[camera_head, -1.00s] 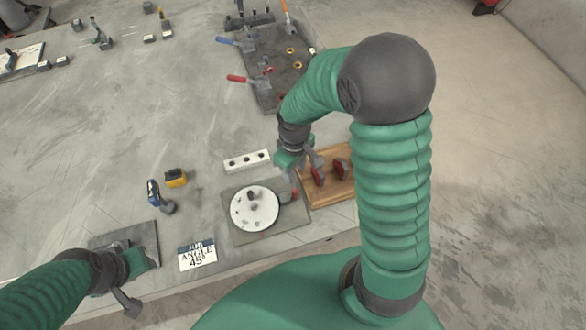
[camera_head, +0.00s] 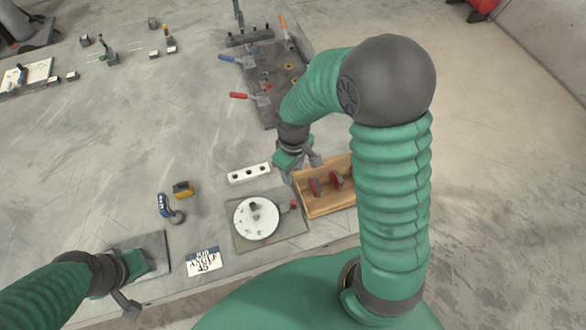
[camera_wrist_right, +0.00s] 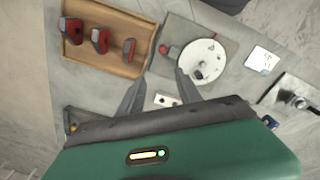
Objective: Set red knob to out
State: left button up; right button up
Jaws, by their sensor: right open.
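In the right wrist view the red knob (camera_wrist_right: 173,51) shows left of the dial (camera_wrist_right: 203,62). My right gripper (camera_head: 301,168) is open and empty, beyond the red knob and apart from it in the picture. In the wrist view its two fingers (camera_wrist_right: 159,80) spread below the red knob. My left gripper (camera_head: 135,279) is over a dark plate at lower left; its jaw opening is unclear.
A wooden tray (camera_head: 322,207) with red-faced pieces stands right of the plate. A white block with holes (camera_head: 249,174) lies behind it. Toggle clamps stand farther back.

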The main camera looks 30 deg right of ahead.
notch_tip(320, 180, up, 3)
jog(key=shift+a+f+p, duration=0.1)
jog(key=shift+f+p, duration=0.1)
jog(key=shift+p, duration=0.7)
notch_tip(320, 180, up, 17)
jog(key=shift+f+b, duration=0.15)
jog(key=shift+b, duration=0.15)
